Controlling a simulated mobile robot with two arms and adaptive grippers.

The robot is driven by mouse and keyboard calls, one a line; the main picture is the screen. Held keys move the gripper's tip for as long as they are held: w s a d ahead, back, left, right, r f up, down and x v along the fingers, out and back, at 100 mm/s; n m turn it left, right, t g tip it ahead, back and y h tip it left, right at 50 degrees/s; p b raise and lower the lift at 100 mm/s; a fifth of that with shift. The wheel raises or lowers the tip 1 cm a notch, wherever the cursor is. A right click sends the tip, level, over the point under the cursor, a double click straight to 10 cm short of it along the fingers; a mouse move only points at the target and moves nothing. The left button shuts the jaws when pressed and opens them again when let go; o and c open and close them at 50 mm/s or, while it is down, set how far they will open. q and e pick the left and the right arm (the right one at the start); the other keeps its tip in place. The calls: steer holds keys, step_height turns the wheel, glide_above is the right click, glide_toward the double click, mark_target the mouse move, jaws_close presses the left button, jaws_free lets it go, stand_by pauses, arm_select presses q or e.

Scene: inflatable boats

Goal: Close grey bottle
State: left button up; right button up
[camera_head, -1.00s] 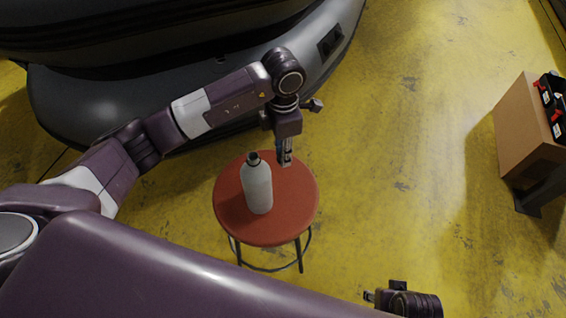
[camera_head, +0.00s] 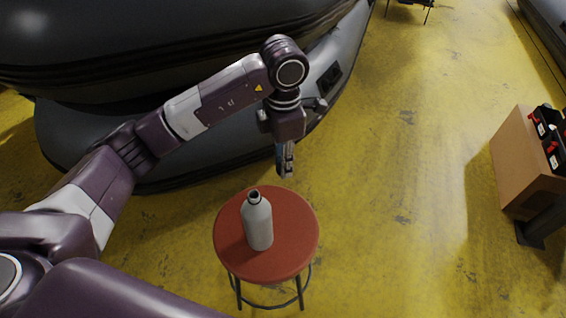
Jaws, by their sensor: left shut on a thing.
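The grey bottle (camera_head: 258,223) stands upright on the round red stool (camera_head: 295,255), left of the seat's middle. Its dark mouth shows at the top, with no cap on it. My left gripper (camera_head: 287,172) points down above and behind the stool's far edge, up and to the right of the bottle's neck and apart from it. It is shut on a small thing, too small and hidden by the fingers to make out. My right gripper is out of view.
A large dark inflatable boat (camera_head: 85,140) lies behind my left arm. A cardboard box (camera_head: 520,160) with black and red items (camera_head: 550,140) stands at the right. The yellow floor (camera_head: 400,220) between stool and box is clear.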

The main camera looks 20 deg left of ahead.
arm_select(q)
steer(key=m, duration=0.2)
steer(key=r+m, duration=0.1)
steer(key=shift+s+a, duration=0.15)
steer(key=shift+a, duration=0.1)
steer(key=s+a+r+m, duration=0.1)
steer(key=s+r+m, duration=0.1)
steer(key=m, duration=0.9)
steer(key=s+a+r+m, duration=0.2)
steer(key=s+r+m, duration=0.1)
steer(key=m, duration=0.8)
steer(key=shift+s+a+r, duration=0.3)
steer(key=shift+r, duration=0.2)
